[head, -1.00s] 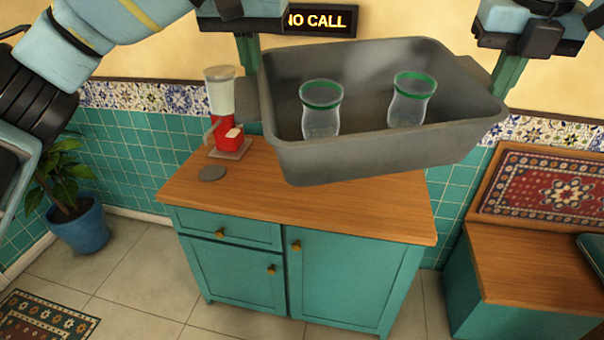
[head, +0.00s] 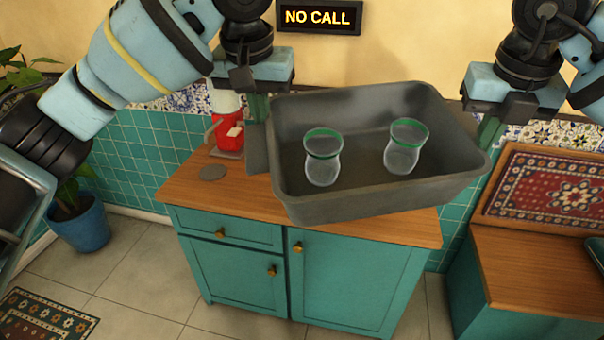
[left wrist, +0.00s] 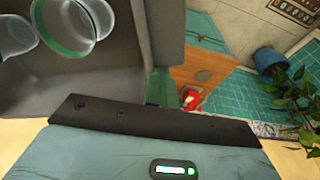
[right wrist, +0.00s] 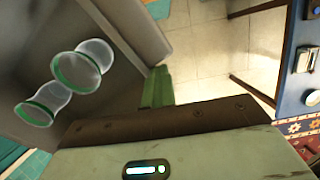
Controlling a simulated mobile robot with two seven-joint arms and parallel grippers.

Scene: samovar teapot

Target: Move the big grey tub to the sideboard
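The big grey tub (head: 375,205) is held up over the wooden top of the teal sideboard (head: 235,195) in the head view, slightly tilted. Two clear glasses with green rims stand inside it, a left glass (head: 322,165) and a right glass (head: 402,153). My left gripper (head: 260,135) is shut on the tub's left end, and my right gripper (head: 487,132) is shut on its right end. The fingertips are partly hidden by the tub. The tub's wall also shows in the left wrist view (left wrist: 163,30) and the right wrist view (right wrist: 138,28).
A red and white dispenser (head: 228,133) stands at the sideboard's back left, close to the tub, with a grey disc (head: 212,173) in front. A bench with a patterned rug (head: 555,190) is at the right. A potted plant (head: 80,222) stands on the floor at left.

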